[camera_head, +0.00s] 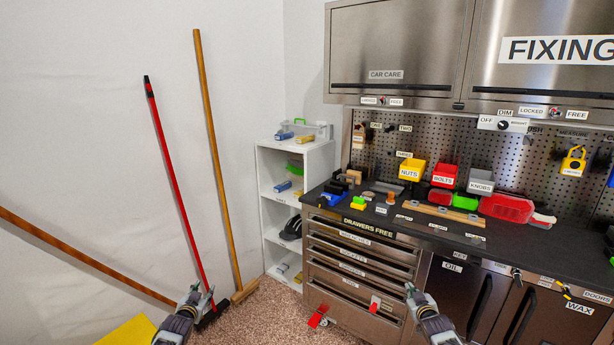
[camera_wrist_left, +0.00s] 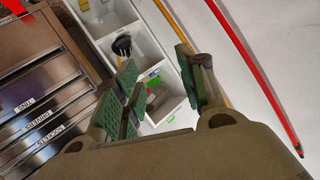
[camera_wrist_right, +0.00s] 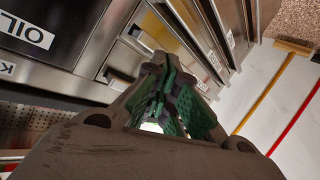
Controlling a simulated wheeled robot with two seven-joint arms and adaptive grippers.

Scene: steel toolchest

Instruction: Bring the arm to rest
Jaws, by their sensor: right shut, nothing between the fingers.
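My left gripper (camera_head: 196,296) is low in the head view, in front of the broom with the red handle (camera_head: 172,160). In the left wrist view its green-padded fingers (camera_wrist_left: 165,88) stand apart with nothing between them. My right gripper (camera_head: 415,294) is low in front of the steel toolchest (camera_head: 340,262), near the right side of its drawers. In the right wrist view its fingers (camera_wrist_right: 155,98) are together and hold nothing. Both arms come in from the bottom edge of the head view, and their upper parts are out of view.
The dark worktop (camera_head: 548,240) carries bins and small tools. A white shelf (camera_head: 270,215) stands left of the chest. Wooden poles, one a broom (camera_head: 215,150), lean on the white wall. A red thing (camera_head: 318,316) sticks out low by the drawers. Speckled floor lies between the grippers.

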